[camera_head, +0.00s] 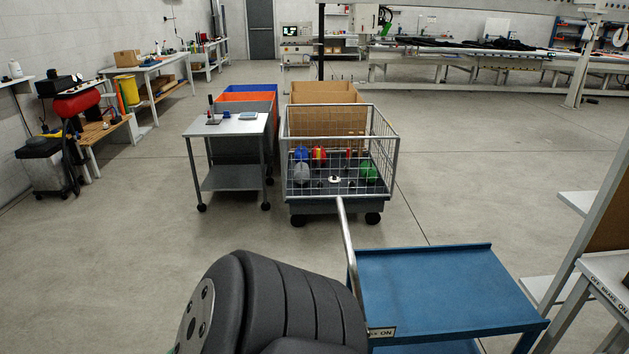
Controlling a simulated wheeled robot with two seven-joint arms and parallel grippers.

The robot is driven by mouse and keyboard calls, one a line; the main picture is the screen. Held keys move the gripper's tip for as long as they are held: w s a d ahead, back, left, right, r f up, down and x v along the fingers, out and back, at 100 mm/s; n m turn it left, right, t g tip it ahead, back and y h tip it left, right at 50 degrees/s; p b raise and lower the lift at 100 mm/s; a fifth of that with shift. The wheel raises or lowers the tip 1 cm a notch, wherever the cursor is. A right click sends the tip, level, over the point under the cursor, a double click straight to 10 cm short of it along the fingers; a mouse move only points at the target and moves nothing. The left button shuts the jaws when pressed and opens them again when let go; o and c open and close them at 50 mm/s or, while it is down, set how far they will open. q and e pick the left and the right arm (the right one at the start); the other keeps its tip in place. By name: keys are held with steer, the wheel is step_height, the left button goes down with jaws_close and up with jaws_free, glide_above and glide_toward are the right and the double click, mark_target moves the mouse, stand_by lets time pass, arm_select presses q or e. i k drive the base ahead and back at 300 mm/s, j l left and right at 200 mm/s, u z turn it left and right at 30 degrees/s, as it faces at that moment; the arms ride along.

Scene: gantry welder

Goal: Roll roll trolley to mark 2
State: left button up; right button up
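No trolley in view carries a readable name, so I cannot tell which is the roll trolley. A blue flat-topped trolley (430,285) stands close in front, with a bent metal handle (347,235) at its left end and a partly hidden brake label (381,332). A wire-mesh trolley (388,160) on black castors stands beyond it, holding several coloured spools or cones (319,156). A grey two-shelf trolley (219,179) stands to its left. No floor mark with a 2 shows. Neither of my grippers is in view; a dark ribbed part of mine covers the bottom middle.
A blue bin (250,88), an orange bin (247,97) and cardboard boxes (322,92) stand behind the trolleys. A grey frame (606,280) with a brake label stands close at right. Benches line the left wall. Open floor (480,170) lies right of the mesh trolley.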

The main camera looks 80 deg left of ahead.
mark_target(431, 299)
steer(key=j+u, duration=0.1)
steer(key=u, duration=2.05)
